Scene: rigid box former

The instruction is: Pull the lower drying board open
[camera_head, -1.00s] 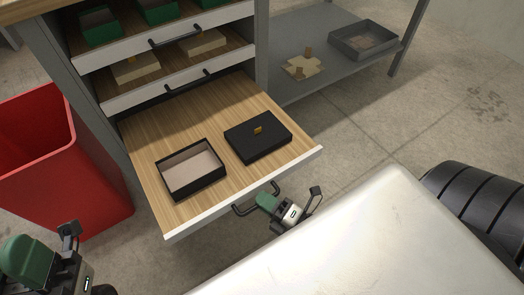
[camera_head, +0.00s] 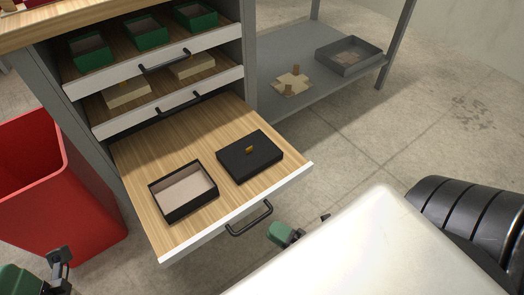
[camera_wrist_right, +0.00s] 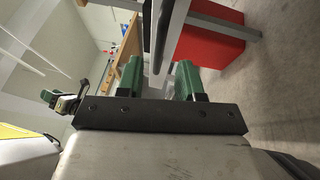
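The lower drying board (camera_head: 215,135) is a wooden shelf with a white front edge, standing far out of the cabinet. Its black bar handle (camera_head: 250,219) is at the middle of the front. An open black box (camera_head: 184,191) and a closed black box (camera_head: 249,156) with a gold tab lie on it. My right gripper (camera_head: 303,226) is just right of and below the handle, apart from it and mostly hidden by my white body. In the right wrist view its green fingers (camera_wrist_right: 158,80) are spread and empty. My left gripper (camera_head: 60,268) is partly visible at the lower left; its opening is unclear.
Two upper boards hold green boxes (camera_head: 147,33) and beige boxes (camera_head: 127,94). A red bin (camera_head: 35,185) stands left of the cabinet. A grey side shelf (camera_head: 300,62) carries a grey tray (camera_head: 349,54) and cardboard pieces (camera_head: 292,82).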

